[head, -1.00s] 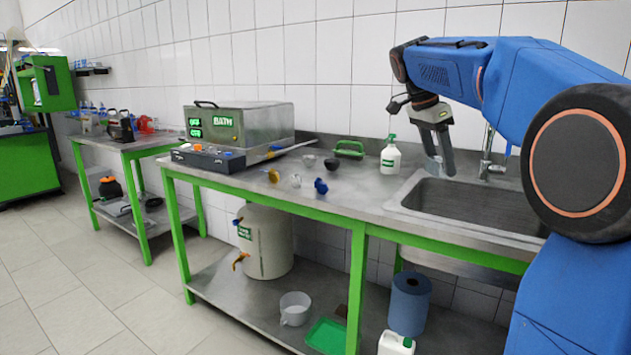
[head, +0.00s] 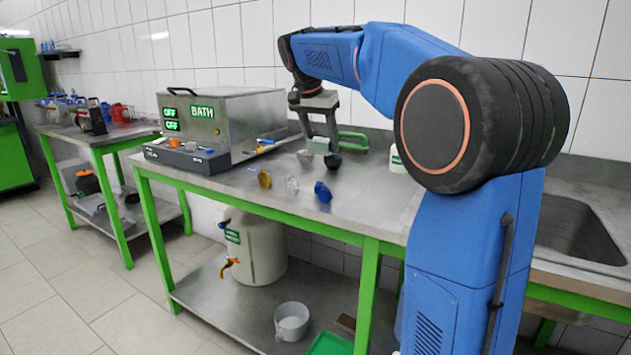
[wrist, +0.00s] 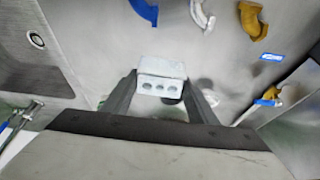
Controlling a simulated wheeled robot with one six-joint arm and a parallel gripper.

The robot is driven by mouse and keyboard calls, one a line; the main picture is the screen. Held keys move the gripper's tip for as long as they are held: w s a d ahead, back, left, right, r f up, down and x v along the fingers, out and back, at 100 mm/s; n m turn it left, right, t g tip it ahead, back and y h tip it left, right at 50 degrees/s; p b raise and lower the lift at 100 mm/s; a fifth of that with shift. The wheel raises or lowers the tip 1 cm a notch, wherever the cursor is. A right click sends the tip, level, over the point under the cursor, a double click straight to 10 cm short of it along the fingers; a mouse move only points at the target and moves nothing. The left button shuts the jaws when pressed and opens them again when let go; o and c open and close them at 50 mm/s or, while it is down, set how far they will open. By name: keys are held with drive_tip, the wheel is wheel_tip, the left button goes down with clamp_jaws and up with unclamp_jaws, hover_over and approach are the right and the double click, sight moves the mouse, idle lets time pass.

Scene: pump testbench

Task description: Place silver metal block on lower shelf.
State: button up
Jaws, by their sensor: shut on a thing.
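My gripper (head: 320,142) points down over the back part of the steel bench top, just in front of the green handle. It is shut on a silver metal block (wrist: 162,78), whose end face with round holes shows between the fingers in the wrist view. In the head view the block (head: 319,146) is small and partly hidden by the fingers. The lower shelf (head: 215,295) of the bench shows below, at centre left. A second lower shelf (head: 150,213) is under the left table.
A bath unit (head: 215,112) stands left of my gripper. Yellow (head: 264,179), clear (head: 292,185) and blue (head: 322,192) fittings lie on the bench. A white canister (head: 262,250), a white pot (head: 291,320) and a green tray (head: 330,345) stand on the lower shelf. The sink (head: 580,232) is right.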

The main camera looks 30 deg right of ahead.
drive_tip(key=shift+w+a+f, duration=0.15)
drive_tip(key=shift+f, duration=4.9)
drive_tip(key=shift+f, duration=0.1)
drive_tip(key=o, duration=1.3)
drive_tip(key=shift+c, duration=0.2)
drive_tip(key=v, duration=1.2)
drive_tip(key=shift+s+n, duration=0.3)
